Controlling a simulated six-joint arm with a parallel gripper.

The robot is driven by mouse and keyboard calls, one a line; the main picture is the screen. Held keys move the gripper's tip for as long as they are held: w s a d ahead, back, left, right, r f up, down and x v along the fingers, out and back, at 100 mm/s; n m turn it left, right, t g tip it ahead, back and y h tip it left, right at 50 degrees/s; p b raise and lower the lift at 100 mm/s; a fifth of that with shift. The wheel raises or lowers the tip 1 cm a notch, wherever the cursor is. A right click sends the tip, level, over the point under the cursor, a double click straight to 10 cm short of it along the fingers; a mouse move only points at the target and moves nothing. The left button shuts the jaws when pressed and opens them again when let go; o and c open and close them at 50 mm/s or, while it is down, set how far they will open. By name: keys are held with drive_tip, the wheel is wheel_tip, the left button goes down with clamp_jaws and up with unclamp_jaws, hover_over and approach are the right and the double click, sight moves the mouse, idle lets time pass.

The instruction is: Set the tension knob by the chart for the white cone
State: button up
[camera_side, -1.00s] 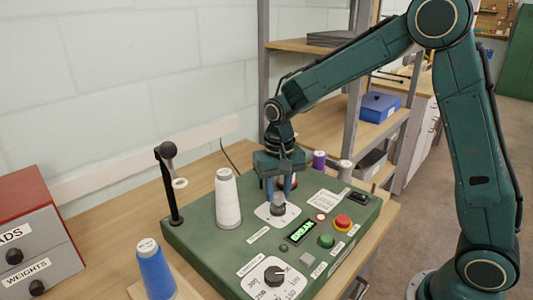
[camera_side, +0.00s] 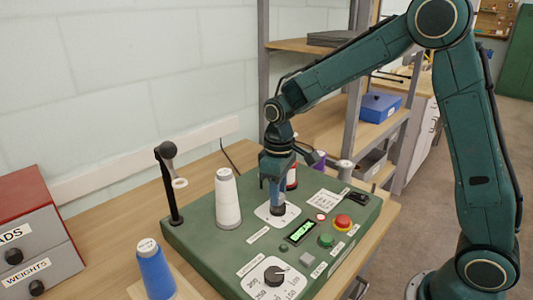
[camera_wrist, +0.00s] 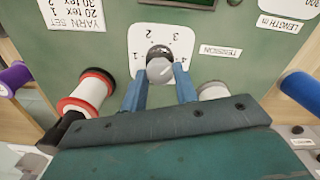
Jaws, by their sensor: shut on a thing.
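The tension knob (camera_wrist: 160,68) is a grey round knob on a white dial plate (camera_wrist: 137,36) with numbers around it, beside a TENSION label. My gripper (camera_wrist: 160,88) is shut on the knob, one blue finger on each side; it shows in the side view (camera_side: 278,208) too, pointing down. Its pointer setting cannot be read. The white cone (camera_side: 227,203) stands upright on the green panel, left of the knob in the side view. The yarn chart (camera_wrist: 72,14) is a white card at the top left of the wrist view, listing tex values and settings; it also lies on the panel (camera_side: 325,201).
A thread guide post (camera_side: 170,190) and a blue cone (camera_side: 155,270) stand to the left. A red-ended spool (camera_wrist: 86,93) and a purple one (camera_wrist: 14,78) are near my gripper. The panel (camera_side: 205,250) bears a lit display (camera_side: 300,231), red button (camera_side: 342,222), green button (camera_side: 326,241) and length dial (camera_side: 274,276).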

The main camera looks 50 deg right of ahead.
drive_tip(key=shift+r+n, duration=0.1)
drive_tip(key=shift+n, duration=0.6)
drive_tip(key=o, duration=1)
drive_tip(key=shift+c, duration=0.2)
wheel_tip(320, 180, up, 14)
drive_tip(key=shift+s, duration=0.1)
idle(0.3)
